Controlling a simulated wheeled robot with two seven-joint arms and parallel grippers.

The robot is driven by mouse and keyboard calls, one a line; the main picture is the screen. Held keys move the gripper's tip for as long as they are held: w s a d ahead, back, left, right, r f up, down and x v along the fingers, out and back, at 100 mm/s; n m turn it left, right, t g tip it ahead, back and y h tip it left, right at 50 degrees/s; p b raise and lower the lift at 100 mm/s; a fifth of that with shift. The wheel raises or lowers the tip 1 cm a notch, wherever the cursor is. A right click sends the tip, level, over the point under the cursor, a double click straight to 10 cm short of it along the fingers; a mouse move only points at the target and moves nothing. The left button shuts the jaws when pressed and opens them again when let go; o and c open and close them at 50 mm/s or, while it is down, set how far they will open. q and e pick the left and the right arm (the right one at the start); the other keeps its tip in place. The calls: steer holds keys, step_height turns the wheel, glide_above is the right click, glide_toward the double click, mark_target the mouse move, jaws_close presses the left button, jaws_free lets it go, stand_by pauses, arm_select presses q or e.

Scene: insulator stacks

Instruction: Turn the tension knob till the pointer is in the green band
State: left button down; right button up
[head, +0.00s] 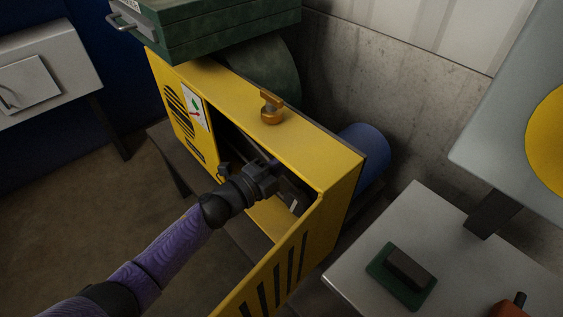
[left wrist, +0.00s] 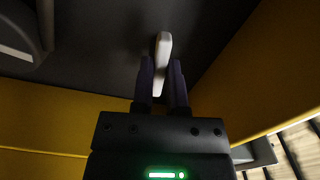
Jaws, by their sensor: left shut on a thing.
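A yellow machine housing (head: 318,150) stands with its front door (head: 285,270) swung open. A small white gauge (head: 195,108) with green and red marks is on its front; it is too small to tell where the pointer stands against the green band. My left gripper (left wrist: 161,75) is inside the opening, shut on a pale, upright bar-like grip (left wrist: 163,42), which looks like the tension knob. In the head view my left gripper (head: 264,178) hides the knob. My right gripper is not in view.
A brass fitting (head: 271,108) stands on the housing top. Green cases (head: 215,30) are stacked at the back. A blue cylinder (head: 366,155) sits behind the housing. A grey table (head: 450,230) with a green-based block (head: 402,275) is at the right.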

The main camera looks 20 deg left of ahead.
arm_select(q)
steer(key=c, duration=0.6)
jaws_free()
steer(key=shift+c, duration=0.2)
steer(key=p+v, duration=0.3)
steer(key=v, duration=0.7)
